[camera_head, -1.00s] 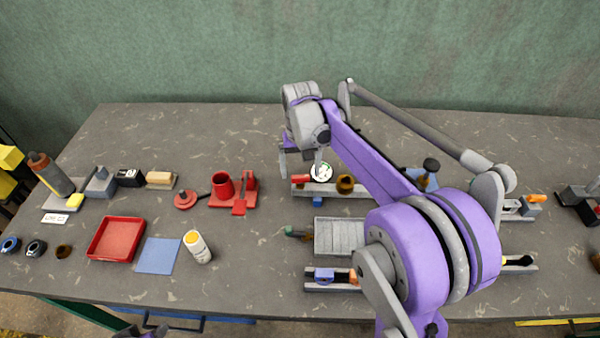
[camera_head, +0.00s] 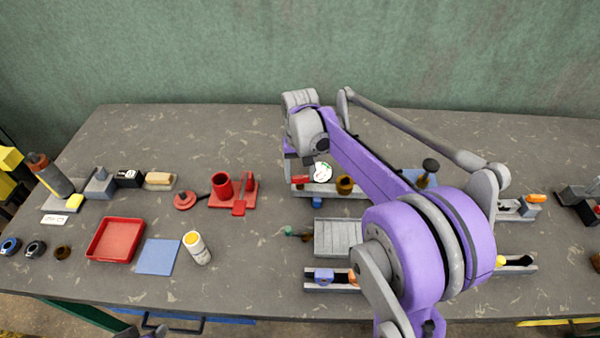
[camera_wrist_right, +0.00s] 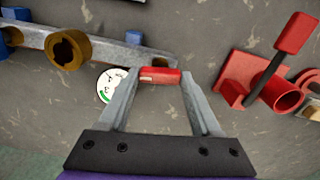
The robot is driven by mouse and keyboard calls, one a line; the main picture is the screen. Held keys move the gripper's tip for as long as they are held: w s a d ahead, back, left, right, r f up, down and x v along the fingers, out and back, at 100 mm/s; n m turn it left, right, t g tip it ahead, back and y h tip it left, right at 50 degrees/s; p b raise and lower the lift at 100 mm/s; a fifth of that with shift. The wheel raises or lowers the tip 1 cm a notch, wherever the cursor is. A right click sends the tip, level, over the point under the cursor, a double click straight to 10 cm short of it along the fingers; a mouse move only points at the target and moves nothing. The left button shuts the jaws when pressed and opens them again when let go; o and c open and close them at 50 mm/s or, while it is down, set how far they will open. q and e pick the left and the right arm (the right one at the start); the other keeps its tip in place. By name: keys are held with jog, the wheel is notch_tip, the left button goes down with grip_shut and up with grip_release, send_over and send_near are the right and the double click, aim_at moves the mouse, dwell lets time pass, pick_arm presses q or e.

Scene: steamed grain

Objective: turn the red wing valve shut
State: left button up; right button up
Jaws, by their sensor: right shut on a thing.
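The red wing valve (camera_head: 299,180) sits at the left end of a grey rail (camera_head: 330,188) in the head view. In the right wrist view its red wing (camera_wrist_right: 160,76) lies crosswise between my fingertips. My right gripper (camera_wrist_right: 158,80) is shut on the wing, one finger at each end. In the head view my right gripper (camera_head: 302,178) reaches down at the valve, and its arm hides part of the bench behind. A white round gauge (camera_head: 322,172) is beside the valve. My left gripper does not show.
A brass ring (camera_head: 345,184) is on the same rail, right of the gauge. A red stand with a cup (camera_head: 222,186) is to the left. A grey ribbed tray (camera_head: 338,237) lies nearer. Bare bench lies between the stand and the rail.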

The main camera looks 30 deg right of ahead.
jog(key=shift+n, duration=0.4)
jog(key=n, duration=0.2)
jog(key=shift+n, duration=0.4)
jog(key=n+b, duration=0.1)
jog(key=n, duration=0.3)
jog(key=shift+n, duration=0.3)
jog(key=n, duration=0.4)
jog(key=shift+n, duration=2.2)
jog(key=o, duration=1.4)
